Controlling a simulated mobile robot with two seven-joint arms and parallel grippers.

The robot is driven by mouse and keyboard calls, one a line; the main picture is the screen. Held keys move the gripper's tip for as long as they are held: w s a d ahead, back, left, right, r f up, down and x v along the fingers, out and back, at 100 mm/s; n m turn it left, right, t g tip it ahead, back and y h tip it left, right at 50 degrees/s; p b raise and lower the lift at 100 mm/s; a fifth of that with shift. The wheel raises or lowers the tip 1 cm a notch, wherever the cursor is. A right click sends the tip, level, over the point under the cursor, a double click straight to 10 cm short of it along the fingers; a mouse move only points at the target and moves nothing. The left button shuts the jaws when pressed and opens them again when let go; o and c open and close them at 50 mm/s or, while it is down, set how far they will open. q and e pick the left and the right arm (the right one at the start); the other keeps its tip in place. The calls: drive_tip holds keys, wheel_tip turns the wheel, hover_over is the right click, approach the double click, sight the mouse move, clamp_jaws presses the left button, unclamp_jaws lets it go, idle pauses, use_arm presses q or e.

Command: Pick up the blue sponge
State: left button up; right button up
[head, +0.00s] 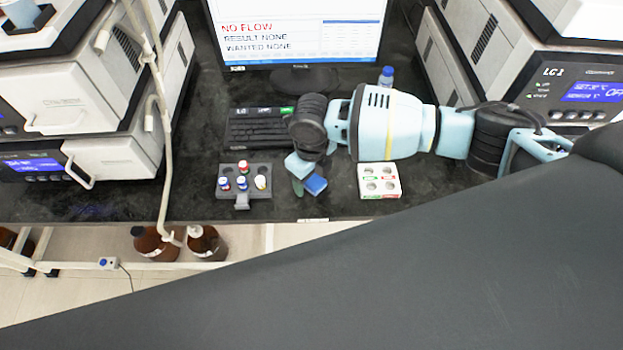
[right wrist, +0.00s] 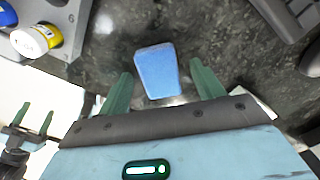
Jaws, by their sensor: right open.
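The blue sponge (head: 315,185) lies on the dark counter (head: 330,207) near its front edge. In the head view my right gripper (head: 307,182) is right over it and partly hides it. In the right wrist view the sponge (right wrist: 157,68) shows as a blue block. The two green fingers of my right gripper (right wrist: 161,77) are apart, one to each side of the sponge's near end, with a gap on both sides. My left gripper (right wrist: 33,118) shows small at the lower left of the right wrist view, its green fingers apart with nothing between them. It is not in the head view.
A grey rack (head: 259,188) with several capped vials stands left of the sponge. A white block with round holes (head: 379,180) stands to the right. A keyboard (head: 252,130) and monitor (head: 297,30) are behind. Lab instruments stand on both sides.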

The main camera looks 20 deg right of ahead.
sight(311, 181)
drive_tip(key=c, duration=1.1)
drive_tip(key=shift+c, duration=0.2)
drive_tip(key=shift+r, duration=0.85)
drive_tip(key=shift+s+a+r, duration=0.1)
drive_tip(key=shift+s+r, duration=0.05)
drive_tip(key=shift+r, duration=0.35)
drive_tip(key=shift+s+a+r, duration=0.1)
drive_tip(key=shift+s+r, duration=0.05)
drive_tip(key=shift+r, duration=0.35)
drive_tip(key=s+a+r, duration=0.1)
drive_tip(key=s+a, duration=0.3)
drive_tip(key=s, duration=1)
drive_tip(key=shift+s+r, duration=0.15)
drive_tip(key=shift+s, duration=0.25)
